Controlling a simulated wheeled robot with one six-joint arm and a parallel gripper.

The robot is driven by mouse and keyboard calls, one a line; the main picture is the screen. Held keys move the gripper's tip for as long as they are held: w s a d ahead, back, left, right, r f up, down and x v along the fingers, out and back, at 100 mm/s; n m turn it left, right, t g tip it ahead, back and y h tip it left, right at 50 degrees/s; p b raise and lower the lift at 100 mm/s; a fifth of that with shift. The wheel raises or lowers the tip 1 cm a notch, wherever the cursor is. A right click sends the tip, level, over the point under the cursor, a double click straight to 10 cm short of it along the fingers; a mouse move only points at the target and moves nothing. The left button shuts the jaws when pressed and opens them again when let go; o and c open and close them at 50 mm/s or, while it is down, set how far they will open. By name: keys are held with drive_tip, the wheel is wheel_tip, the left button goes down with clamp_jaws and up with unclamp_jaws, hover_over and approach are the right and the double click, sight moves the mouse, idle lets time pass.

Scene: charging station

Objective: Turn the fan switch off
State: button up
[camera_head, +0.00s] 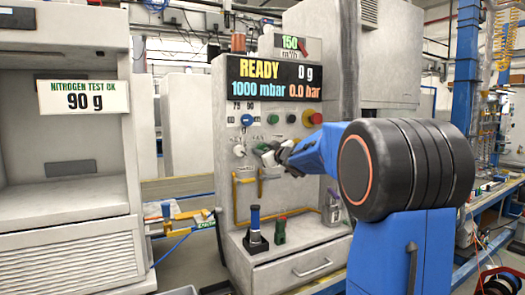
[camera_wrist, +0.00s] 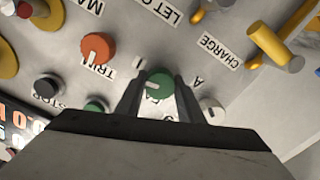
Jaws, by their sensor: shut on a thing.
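My gripper (camera_head: 273,156) is at the front panel of the charging station (camera_head: 222,115) in the head view. In the wrist view my two dark fingers (camera_wrist: 160,92) are on either side of a green rotary knob (camera_wrist: 158,84) with a pale pointer line, and are shut on it. The fingers hide part of the knob and its surroundings. The label by this knob is partly covered, so I cannot read whether it says fan. The display (camera_head: 273,80) above reads READY, 0 g, 1000 mbar and 0.0 bar.
An orange knob (camera_wrist: 98,48) marked TRIM and a white knob (camera_wrist: 211,108) sit close to the fingers. A yellow handle (camera_wrist: 270,43) is near the CHARGE label. Below the panel, a blue-and-black tool (camera_head: 255,228) and a green item (camera_head: 280,230) stand on the ledge.

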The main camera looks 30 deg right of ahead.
drive_tip(key=n, duration=0.4)
drive_tip(key=shift+n, duration=0.3)
drive_tip(key=n, duration=0.3)
drive_tip(key=shift+f+n, duration=0.1)
drive_tip(key=shift+n, duration=0.2)
drive_tip(key=n, duration=0.3)
drive_tip(key=shift+n, duration=0.3)
drive_tip(key=shift+f+n, duration=0.1)
drive_tip(key=shift+n, duration=1.7)
drive_tip(key=o, duration=1)
drive_tip(key=shift+o, duration=0.2)
drive_tip(key=shift+s, duration=0.15)
